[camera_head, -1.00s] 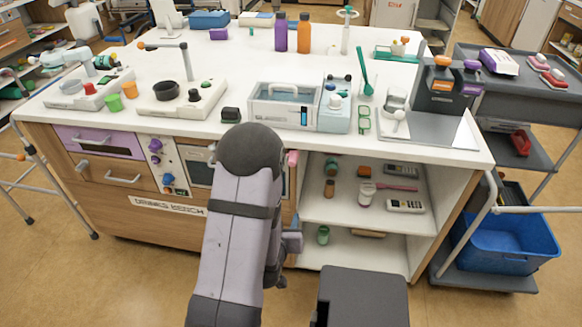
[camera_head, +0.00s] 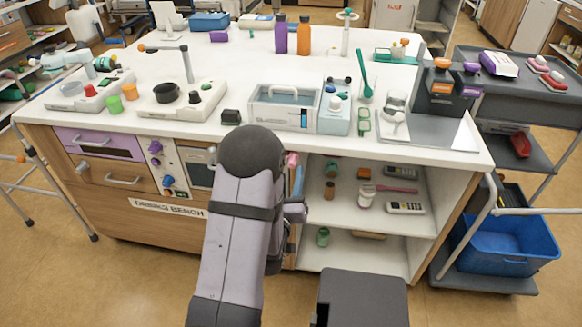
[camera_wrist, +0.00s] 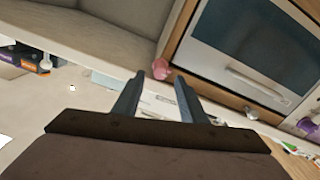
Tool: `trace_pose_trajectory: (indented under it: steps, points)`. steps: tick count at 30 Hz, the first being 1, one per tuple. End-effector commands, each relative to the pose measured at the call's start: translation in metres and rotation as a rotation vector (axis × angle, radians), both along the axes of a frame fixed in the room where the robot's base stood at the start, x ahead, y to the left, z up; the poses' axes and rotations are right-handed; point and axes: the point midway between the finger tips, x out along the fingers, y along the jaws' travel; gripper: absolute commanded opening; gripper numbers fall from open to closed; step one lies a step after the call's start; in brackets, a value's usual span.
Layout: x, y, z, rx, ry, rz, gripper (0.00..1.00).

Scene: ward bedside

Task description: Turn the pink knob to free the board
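The pink knob (camera_head: 293,159) sticks out just under the white countertop, between the oven-like door and the open shelves. In the wrist view the pink knob (camera_wrist: 161,69) lies just beyond the fingertips, roughly in line with the gap between them. My gripper (camera_wrist: 157,82) is open and empty, its two dark fingers apart. No contact with the knob is visible. In the head view my forearm hides most of the gripper, and a narrow bluish part shows just below the knob. I cannot clearly make out the board.
The countertop (camera_head: 250,137) overhangs the knob and carries a water bath (camera_head: 284,106) and other devices. Open shelves (camera_head: 330,212) with small bottles lie to the right. The oven-like door with its handle (camera_wrist: 257,84) is beside the knob. A blue bin (camera_head: 510,245) stands far right.

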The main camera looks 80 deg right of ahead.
Motion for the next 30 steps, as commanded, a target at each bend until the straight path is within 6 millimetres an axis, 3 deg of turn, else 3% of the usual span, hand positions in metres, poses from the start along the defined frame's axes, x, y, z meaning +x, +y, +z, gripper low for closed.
trace_pose_trajectory:
  steps: [9, 21, 26, 30]
  points:
    - [0.0, -0.033, 0.001, 0.0, 0.0, 0.0, 0.38]
    - [0.0, -0.039, 0.0, 0.002, 0.0, 0.0, 0.38]
    - [0.0, -0.039, 0.0, 0.002, 0.0, -0.001, 0.0]
    - [0.0, -0.039, 0.0, 0.002, 0.0, -0.001, 0.0]
